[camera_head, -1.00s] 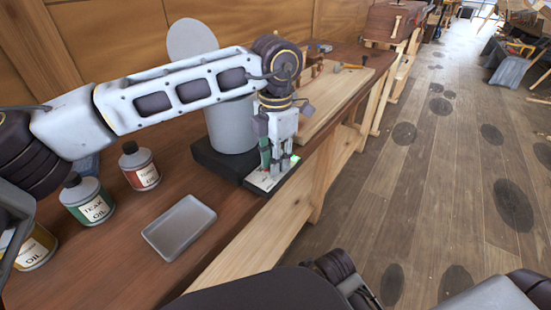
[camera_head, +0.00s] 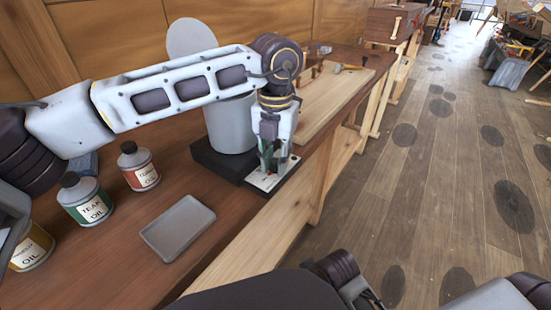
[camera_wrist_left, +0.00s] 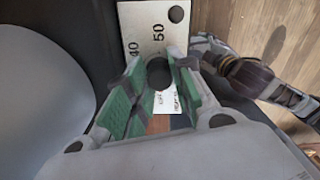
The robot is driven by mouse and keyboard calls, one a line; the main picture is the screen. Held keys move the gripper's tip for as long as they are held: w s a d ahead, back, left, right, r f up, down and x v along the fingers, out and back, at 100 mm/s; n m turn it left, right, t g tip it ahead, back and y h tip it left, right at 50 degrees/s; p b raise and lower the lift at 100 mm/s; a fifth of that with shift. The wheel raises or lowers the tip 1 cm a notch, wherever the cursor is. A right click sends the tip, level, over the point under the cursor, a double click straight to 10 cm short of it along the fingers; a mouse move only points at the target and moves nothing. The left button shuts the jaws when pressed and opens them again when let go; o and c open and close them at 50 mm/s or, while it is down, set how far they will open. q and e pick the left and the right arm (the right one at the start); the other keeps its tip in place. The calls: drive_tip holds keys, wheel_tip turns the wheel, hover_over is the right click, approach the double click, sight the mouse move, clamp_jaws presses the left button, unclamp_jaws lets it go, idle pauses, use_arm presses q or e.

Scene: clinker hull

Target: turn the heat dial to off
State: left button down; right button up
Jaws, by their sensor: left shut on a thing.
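The heater has a black base (camera_head: 212,163) under a grey cylindrical pot (camera_head: 230,128), with a pale control plate (camera_head: 264,181) at its front right. In the left wrist view the plate (camera_wrist_left: 140,32) shows 40 and 50, and a small dark round spot. My left gripper (camera_head: 271,172) points down over the plate. Its green-padded fingers (camera_wrist_left: 153,88) are shut on the dark round heat dial (camera_wrist_left: 158,73), which they mostly hide. The dial's pointer and setting cannot be read. My right gripper is not in view.
A grey tray (camera_head: 178,228) lies on the bench in front. A teak oil can (camera_head: 86,199), a red-labelled can (camera_head: 139,167) and a yellow-labelled can (camera_head: 32,248) stand to the left. A wooden board (camera_head: 318,100) lies behind the gripper. The bench edge is close on the right.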

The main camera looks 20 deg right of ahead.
sight(276, 160)
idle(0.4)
use_arm(q)
drive_tip(key=c, duration=1.5)
unclamp_jaws()
drive_tip(key=shift+r, duration=6)
